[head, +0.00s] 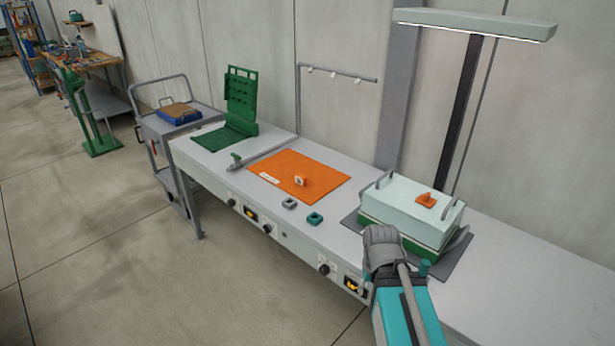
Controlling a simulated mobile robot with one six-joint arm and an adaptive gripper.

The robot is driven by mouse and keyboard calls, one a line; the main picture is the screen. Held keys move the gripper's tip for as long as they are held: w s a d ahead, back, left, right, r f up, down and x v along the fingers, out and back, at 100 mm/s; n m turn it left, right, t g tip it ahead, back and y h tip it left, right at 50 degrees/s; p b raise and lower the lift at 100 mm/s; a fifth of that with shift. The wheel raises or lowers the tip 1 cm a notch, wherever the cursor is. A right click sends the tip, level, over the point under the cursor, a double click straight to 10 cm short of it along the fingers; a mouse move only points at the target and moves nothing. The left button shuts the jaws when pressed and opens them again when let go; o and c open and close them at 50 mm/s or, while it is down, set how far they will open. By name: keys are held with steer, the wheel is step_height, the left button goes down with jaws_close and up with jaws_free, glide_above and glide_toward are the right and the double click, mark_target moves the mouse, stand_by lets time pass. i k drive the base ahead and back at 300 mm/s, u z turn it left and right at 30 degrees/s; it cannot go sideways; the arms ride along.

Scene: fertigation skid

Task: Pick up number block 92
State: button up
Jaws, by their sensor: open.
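Number block 92 cannot be told for sure, as no number is readable at this size. Three small blocks lie near the middle of the bench: a grey block (289,203) and a teal block (315,219) at the front edge, and a pale block with orange (300,181) on the orange mat (285,165). My gripper (381,238) is at the lower right, in front of the pale green box and right of the blocks, apart from them. It is open; its fingers are hard to make out and nothing shows in it.
The pale green box (400,203) with handles and an orange piece (427,200) on its lid stands at the right on a dark mat. A green stand (240,100) is at the bench's far left. A grey trolley (185,128) stands beyond. The bench right of the box is clear.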

mark_target(301, 179)
steer(key=i, duration=1.2)
steer(key=u, duration=0.05)
